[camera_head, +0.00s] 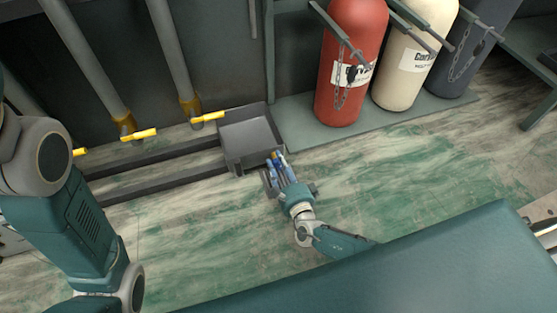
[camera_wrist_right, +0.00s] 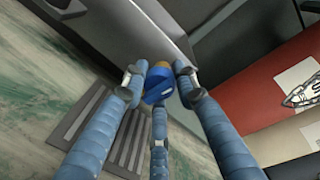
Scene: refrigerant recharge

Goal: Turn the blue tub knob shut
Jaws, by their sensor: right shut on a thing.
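The blue knob (camera_wrist_right: 158,84) sits on the front of the grey tub in the right wrist view, with an orange-yellow part behind it. The tub (camera_head: 234,160) stands on the floor in the head view; its grey wall also shows in the wrist view (camera_wrist_right: 140,25). My right gripper (camera_head: 276,166) is at the tub's front right corner. Its three blue fingers are closed around the knob (camera_wrist_right: 160,82). In the head view the fingers mostly hide the knob. My left arm (camera_head: 75,225) shows at the left; I cannot make out its gripper.
A slotted floor grate (camera_wrist_right: 112,125) lies below the knob. Red (camera_head: 350,60), cream (camera_head: 410,60) and dark (camera_head: 478,45) cylinders stand behind at the right. Pipes with yellow handles (camera_head: 208,118) are at the left.

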